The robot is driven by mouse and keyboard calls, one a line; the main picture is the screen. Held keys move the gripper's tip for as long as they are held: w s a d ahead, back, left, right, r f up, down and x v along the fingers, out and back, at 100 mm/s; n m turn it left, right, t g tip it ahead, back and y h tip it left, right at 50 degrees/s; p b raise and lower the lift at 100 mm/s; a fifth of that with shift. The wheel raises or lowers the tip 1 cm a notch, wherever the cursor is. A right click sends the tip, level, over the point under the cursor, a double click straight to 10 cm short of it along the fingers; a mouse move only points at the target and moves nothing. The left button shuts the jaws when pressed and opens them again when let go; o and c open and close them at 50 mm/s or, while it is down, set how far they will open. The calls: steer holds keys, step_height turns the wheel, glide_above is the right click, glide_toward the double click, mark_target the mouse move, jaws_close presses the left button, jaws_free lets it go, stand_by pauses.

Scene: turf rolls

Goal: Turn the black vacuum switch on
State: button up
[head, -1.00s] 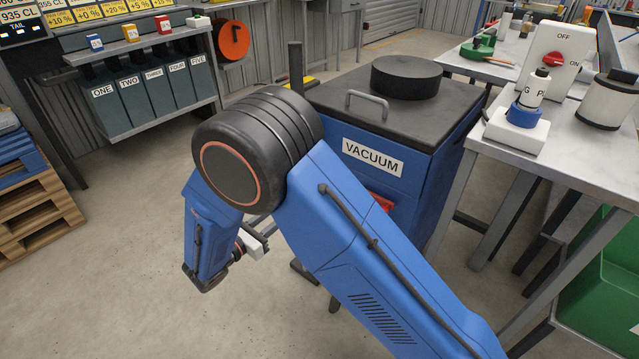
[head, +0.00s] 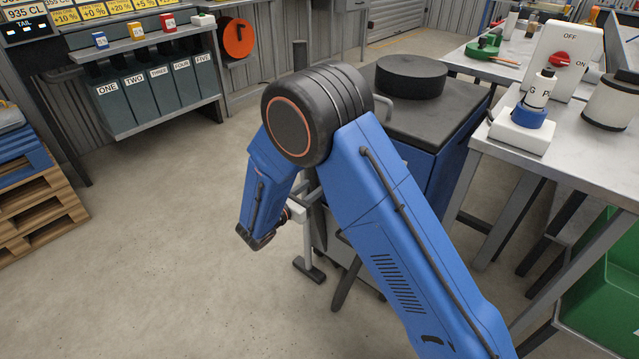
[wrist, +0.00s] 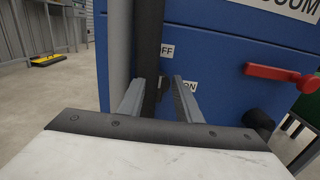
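The blue vacuum cabinet (head: 452,170) stands behind my arm in the head view, and its front fills much of the wrist view (wrist: 215,45). Its front carries a partly hidden OFF label (wrist: 168,50) and, lower down, an ON label (wrist: 190,87). A small dark piece, seemingly the black switch (wrist: 163,88), shows beside these labels between my fingers; its exact position is unclear. My gripper (wrist: 160,84) is open, with one finger on each side of it. I cannot tell whether they touch it. My arm hides the switch in the head view.
A red handle (wrist: 283,76) sticks out to the right on the cabinet front. A dark upright post (wrist: 148,40) stands close at the left finger. A workbench (head: 488,165) stands right of the cabinet. The floor to the left (head: 150,220) is clear.

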steer(key=shift+x, duration=0.9)
jaws_close()
steer(key=shift+m, duration=0.3)
steer(key=shift+s+d+f+m, duration=0.25)
steer(key=shift+f+m, duration=0.1)
steer(key=shift+m, duration=2.5)
steer(key=shift+s+d+f+m, duration=0.2)
steer(key=shift+d+f+m, duration=0.15)
steer(key=shift+m, duration=2.55)
steer(key=shift+s+d+f+m, duration=0.25)
steer(key=shift+f+m, duration=0.1)
steer(key=shift+m, duration=2.5)
